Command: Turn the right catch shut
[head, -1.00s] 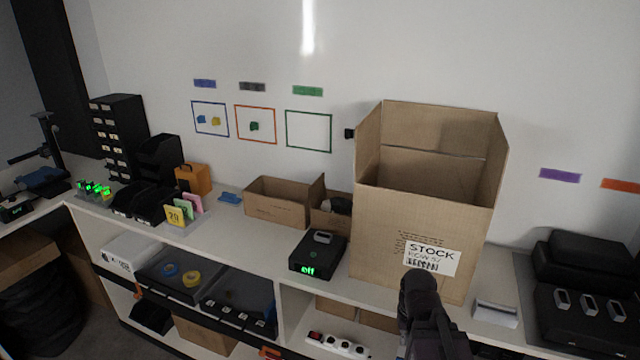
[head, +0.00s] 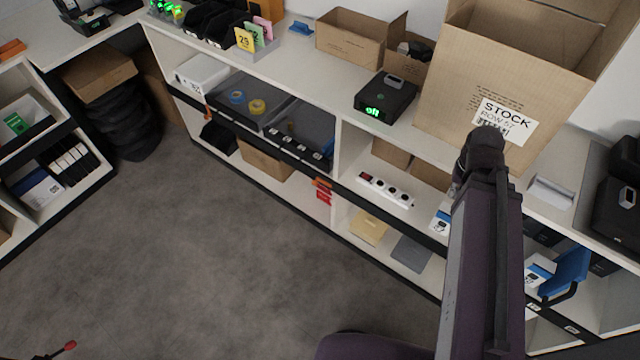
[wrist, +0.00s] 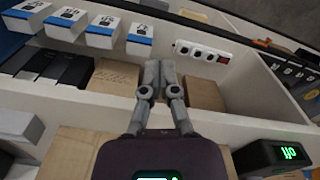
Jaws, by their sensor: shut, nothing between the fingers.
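Another small orange piece (head: 199,91) is at the rail's left end. I cannot tell for certain which piece the task calls the right catch. My gripper (wrist: 160,66) is shut and empty in the wrist view, apart from the orange piece.
The bench holds a large open carton (head: 462,90), a black box with a green display (head: 386,98) and a smaller carton (head: 350,40). A white power strip (head: 386,190) lies on the shelf below. The grey floor (head: 200,250) in front is clear.

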